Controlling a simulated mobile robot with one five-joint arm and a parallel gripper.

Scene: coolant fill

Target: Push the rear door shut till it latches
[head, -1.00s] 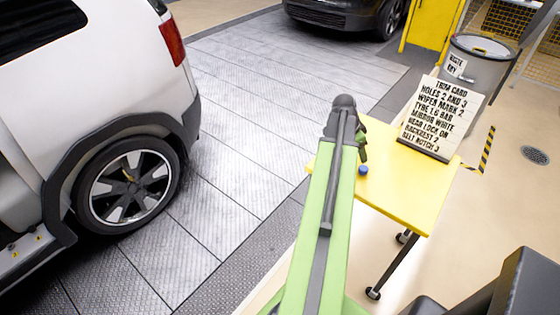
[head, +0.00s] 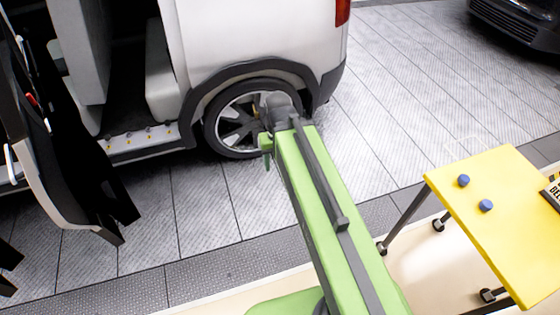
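The white car (head: 240,40) stands at the upper left with a side doorway (head: 122,90) open in front of its rear wheel. A door (head: 75,180), dark on its inner side with a white outer edge, stands swung out from the car at the left edge of the head view. Part of it is cut off by the frame. My green arm reaches up from the bottom, and my gripper (head: 267,155) is at its far end, in front of the rear wheel in the picture and well right of the door. The arm hides most of the gripper; its fingers do not show clearly.
A yellow table (head: 490,225) on wheeled legs stands at the right with two blue caps (head: 463,181) on it. A dark car (head: 520,22) is at the top right. The grey floor plates between my arm and the door look clear.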

